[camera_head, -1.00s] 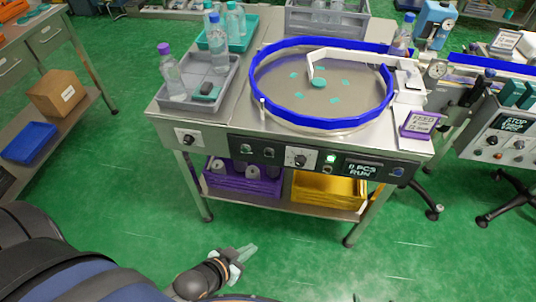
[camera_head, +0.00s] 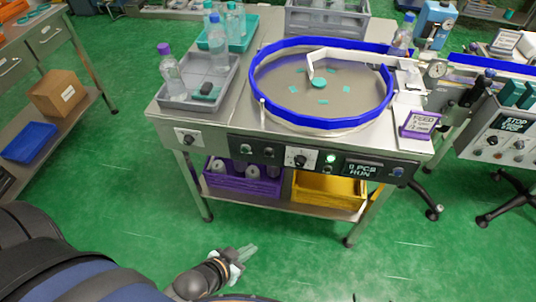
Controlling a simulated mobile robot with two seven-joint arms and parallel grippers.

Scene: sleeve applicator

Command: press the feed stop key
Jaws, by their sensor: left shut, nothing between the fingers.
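The feeder's front control panel (camera_head: 310,160) runs along the near edge of the steel table. It carries a lit green button (camera_head: 330,157), a dark button (camera_head: 327,169) below it, a knob on a white plate (camera_head: 300,158), two keys at the left and a blue button (camera_head: 398,172) at the right end. I cannot read which one is the feed stop key. A display (camera_head: 362,169) reads PCS and RUN. My left gripper (camera_head: 247,252) is shut and empty, low over the floor in front of the table, well apart from the panel. My right gripper is not in view.
A blue-rimmed round bowl (camera_head: 320,121) with teal pieces sits above the panel. A purple FEED sign (camera_head: 418,124) stands right of it. A grey tray (camera_head: 232,88) holds bottles at left. Purple (camera_head: 243,184) and yellow (camera_head: 328,190) bins sit below. Floor in front is clear.

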